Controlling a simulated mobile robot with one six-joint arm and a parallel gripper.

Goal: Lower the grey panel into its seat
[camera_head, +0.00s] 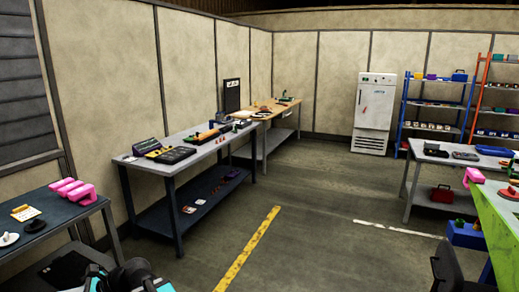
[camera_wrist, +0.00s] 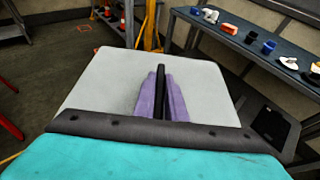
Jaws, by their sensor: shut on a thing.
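A flat light-grey panel (camera_wrist: 110,80) fills the middle of the wrist view, with a dark upright rib (camera_wrist: 161,85) standing on it. My gripper (camera_wrist: 161,76) has its two purple fingers on either side of this rib and is shut on it. The panel's near part is hidden behind my teal and black gripper body. No seat for the panel can be made out in either view, and whether the panel touches anything below is hidden. In the head view neither the gripper nor the panel shows; only teal and black parts of mine appear at the bottom edge.
In the wrist view, a dark table (camera_wrist: 225,40) with small parts stands at the right, and a yellow post (camera_wrist: 152,25) behind the panel. In the head view, workbenches (camera_head: 190,145) line the left wall, a green-topped table (camera_head: 495,215) stands right, and open floor (camera_head: 310,200) lies between.

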